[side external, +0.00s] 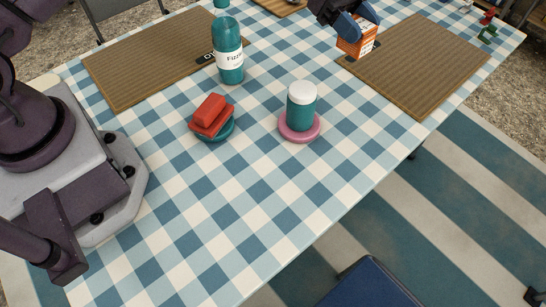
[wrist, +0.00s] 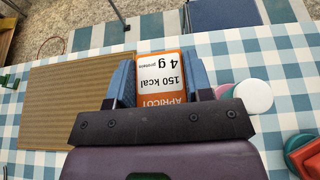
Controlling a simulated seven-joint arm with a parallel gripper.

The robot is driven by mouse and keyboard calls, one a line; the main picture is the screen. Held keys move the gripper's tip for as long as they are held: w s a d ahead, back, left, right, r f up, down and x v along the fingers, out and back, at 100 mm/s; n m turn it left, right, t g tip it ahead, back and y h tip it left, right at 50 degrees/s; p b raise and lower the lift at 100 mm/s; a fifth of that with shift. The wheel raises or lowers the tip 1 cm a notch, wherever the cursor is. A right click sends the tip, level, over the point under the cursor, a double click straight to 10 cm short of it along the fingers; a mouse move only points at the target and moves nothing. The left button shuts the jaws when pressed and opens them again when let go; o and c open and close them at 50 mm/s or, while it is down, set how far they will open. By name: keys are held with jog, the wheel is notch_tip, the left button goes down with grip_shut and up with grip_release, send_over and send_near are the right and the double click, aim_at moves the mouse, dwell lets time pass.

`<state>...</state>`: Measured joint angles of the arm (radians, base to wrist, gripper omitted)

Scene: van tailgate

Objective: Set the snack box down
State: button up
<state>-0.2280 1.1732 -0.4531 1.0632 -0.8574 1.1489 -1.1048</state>
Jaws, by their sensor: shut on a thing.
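The snack box (side external: 355,42), orange and white, is between the blue fingers of my gripper (side external: 354,20) at the top of the side view. My gripper is shut on it. In the wrist view the snack box (wrist: 162,78) shows a white label reading "APRICOT", "150 kcal" and "4 g", upside down, with a finger on each side. In the side view it appears by the upper left edge of the right woven placemat (side external: 425,68). I cannot tell whether its underside touches the table.
A teal bottle (side external: 229,60) stands by the left placemat (side external: 130,75). A white-topped teal container (side external: 302,108) stands on a pink dish (side external: 299,133). Red blocks (side external: 210,115) sit on a teal dish (side external: 217,134). Small red and green items (side external: 488,28) lie at the far right corner. The front checked cloth is clear.

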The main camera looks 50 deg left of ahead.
jog(key=s+f+m+g, duration=0.1)
jog(key=s+m+g, duration=0.4)
jog(key=s, duration=3.4)
jog(key=shift+g+y, duration=0.3)
jog(key=shift+y, duration=0.1)
jog(key=w+d+f, duration=0.4)
jog(key=w, duration=0.1)
jog(key=w+d+f, duration=0.4)
jog(key=f, duration=0.1)
jog(key=shift+w+d+f, duration=0.2)
jog(key=shift+w+d, duration=0.15)
jog(key=shift+d, duration=0.05)
jog(key=shift+w+d+f, duration=0.15)
jog(key=shift+f, duration=0.05)
jog(key=shift+w+d+f, duration=0.1)
jog(key=shift+f, duration=0.85)
jog(key=shift+w+d+f, duration=0.1)
jog(key=shift+f, duration=0.8)
jog(key=shift+f, duration=0.1)
jog(key=o, duration=1)
jog(key=shift+c, duration=0.2)
